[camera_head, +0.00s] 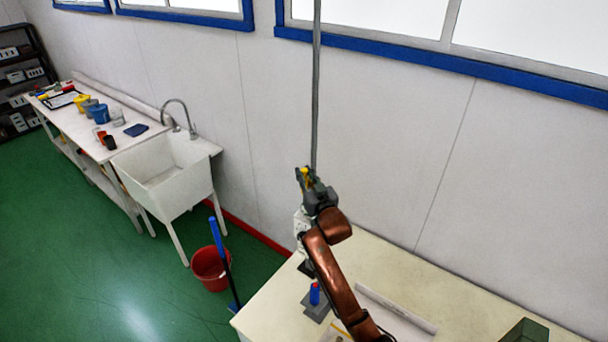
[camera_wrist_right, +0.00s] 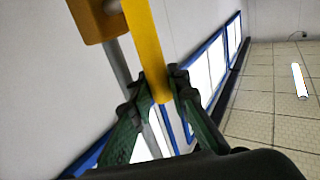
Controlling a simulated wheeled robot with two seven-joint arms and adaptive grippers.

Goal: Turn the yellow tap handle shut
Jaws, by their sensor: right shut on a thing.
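The yellow tap handle (camera_wrist_right: 148,45) is a long flat bar that runs down between the fingers of my right gripper (camera_wrist_right: 157,95) in the right wrist view. The gripper is shut on it. An orange-yellow block (camera_wrist_right: 97,18), which looks like the tap body, sits beside the bar's upper part, next to a grey pipe (camera_wrist_right: 117,62). In the head view my right gripper (camera_head: 308,182) is at the lower end of the tall grey pipe (camera_head: 317,85), with a small bit of yellow showing there. The gripper hides most of the tap. My left gripper is not in view.
A white sink (camera_head: 163,172), a red bucket (camera_head: 209,270) and a long white bench (camera_head: 75,117) stand to the left. The green floor between is open.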

